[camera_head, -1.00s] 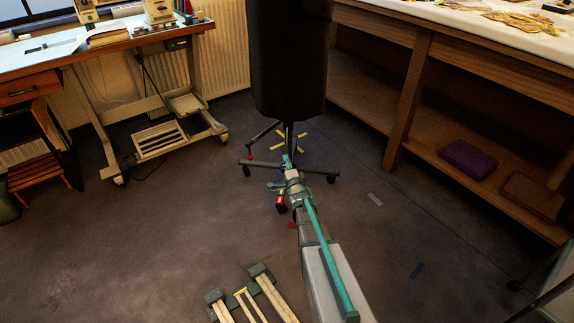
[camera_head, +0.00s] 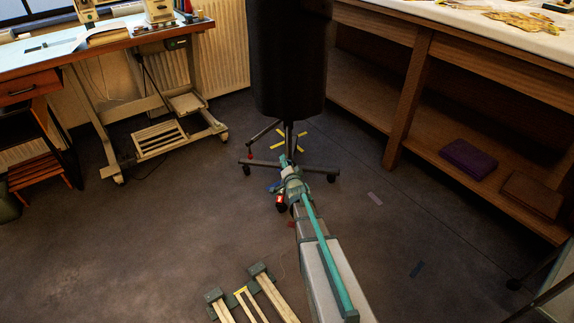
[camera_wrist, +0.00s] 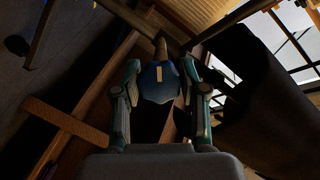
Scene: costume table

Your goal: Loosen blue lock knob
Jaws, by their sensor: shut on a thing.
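The blue lock knob (camera_wrist: 158,84) shows in the middle of the wrist view, with a pale stripe on its face. My gripper (camera_wrist: 160,90) has one finger on each side of the knob and is shut on it. In the head view my gripper (camera_head: 284,166) reaches low to the stand of the black dress form (camera_head: 290,60). The knob is too small and too covered by my arm to make out clearly there. The stand's pole (camera_head: 289,134) rises from a dark base with wheeled legs (camera_head: 320,170).
A wooden shelf unit (camera_head: 402,100) stands at the right, with a purple folded cloth (camera_head: 468,158) on its low shelf. A sewing table (camera_head: 120,40) on a wheeled frame stands at the left. Yellow tape (camera_head: 304,133) marks the floor behind the stand. The floor between is mostly clear.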

